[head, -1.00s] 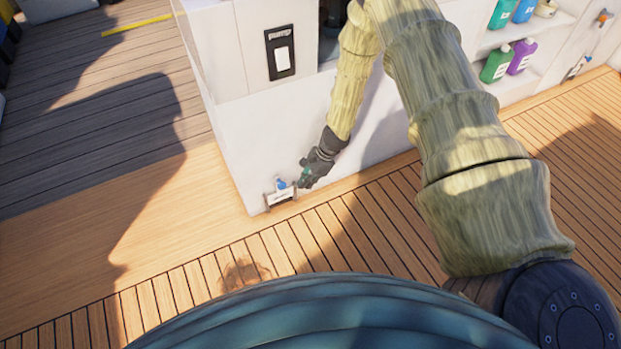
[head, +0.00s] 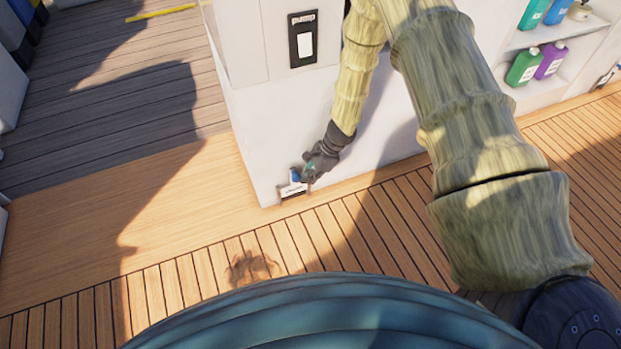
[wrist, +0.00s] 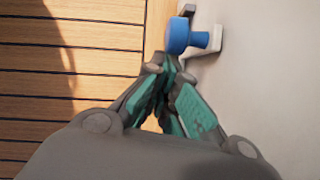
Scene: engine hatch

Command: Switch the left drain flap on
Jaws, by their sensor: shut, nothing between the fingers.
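The left drain flap (head: 293,190) is a small white labelled fitting low on the white cabinet wall, near its left corner and just above the deck. Its blue knob (wrist: 180,36) stands out from the wall in the wrist view; it also shows small in the head view (head: 295,175). My gripper (wrist: 167,66) is shut and empty, its teal-padded fingertips just short of the knob and slightly to its left. In the head view my gripper (head: 306,174) is right beside the knob. Whether the fingertips touch it I cannot tell.
A pump switch panel (head: 303,40) is higher on the same cabinet (head: 270,115). Bottles (head: 524,65) stand on shelves to the right, with another fitting (head: 606,77) beyond them.

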